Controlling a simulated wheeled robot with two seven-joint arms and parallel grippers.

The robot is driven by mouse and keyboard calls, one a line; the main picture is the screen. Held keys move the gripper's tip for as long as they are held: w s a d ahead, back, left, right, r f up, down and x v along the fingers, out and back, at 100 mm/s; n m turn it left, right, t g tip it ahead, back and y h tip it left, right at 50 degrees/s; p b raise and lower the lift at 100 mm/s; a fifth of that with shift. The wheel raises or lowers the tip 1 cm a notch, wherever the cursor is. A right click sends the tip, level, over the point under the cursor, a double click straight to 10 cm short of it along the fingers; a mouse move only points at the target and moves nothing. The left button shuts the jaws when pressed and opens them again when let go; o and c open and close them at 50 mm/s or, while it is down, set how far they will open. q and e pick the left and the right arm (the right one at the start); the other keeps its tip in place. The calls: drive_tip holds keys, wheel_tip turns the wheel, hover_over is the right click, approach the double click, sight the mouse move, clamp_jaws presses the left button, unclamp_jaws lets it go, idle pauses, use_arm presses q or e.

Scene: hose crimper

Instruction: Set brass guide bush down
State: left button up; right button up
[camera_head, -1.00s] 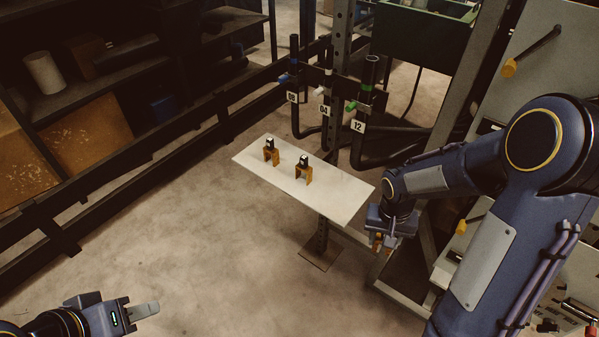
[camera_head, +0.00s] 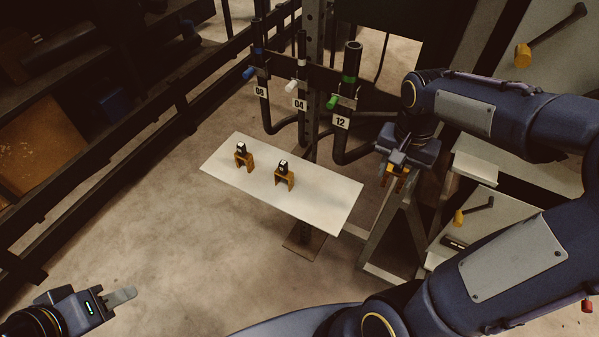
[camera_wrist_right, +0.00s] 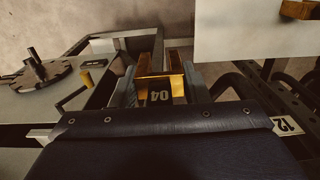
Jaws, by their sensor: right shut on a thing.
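My right gripper (camera_head: 396,176) is shut on a brass guide bush (camera_wrist_right: 176,84). In the right wrist view the bush is a brass bracket shape with a black part marked 04, between the fingers. In the head view it is mostly hidden under the gripper, to the right of the white plate (camera_head: 325,200) and apart from it. Two similar brass pieces with black tops, one at the left (camera_head: 243,160) and one nearer the middle (camera_head: 284,180), stand upright on the plate. My left gripper (camera_head: 122,297) is low at the left over the floor; its finger opening is not clear.
Behind the plate, a post rack carries hoses tagged 08 (camera_head: 260,91), 04 (camera_head: 299,104) and 12 (camera_head: 341,123). A machine with a yellow-ended lever (camera_head: 523,55) stands at the right. The plate's right part is bare. A dark rail and shelves run along the left.

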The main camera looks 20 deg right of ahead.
drive_tip(key=w+a+f, duration=0.2)
drive_tip(key=a+f, duration=0.1)
drive_tip(key=w+a+f, duration=0.2)
drive_tip(key=a+f, duration=0.1)
drive_tip(key=a, duration=0.1)
drive_tip(key=w+a+f, duration=0.2)
drive_tip(key=a+f, duration=0.1)
drive_tip(key=shift+w+a, duration=0.2)
drive_tip(key=shift+w, duration=0.05)
drive_tip(key=shift+a+f, duration=0.1)
drive_tip(key=shift+f, duration=1.55)
drive_tip(key=shift+f+b, duration=0.1)
drive_tip(key=shift+b, duration=0.2)
drive_tip(key=shift+f, duration=0.15)
drive_tip(key=o, duration=1)
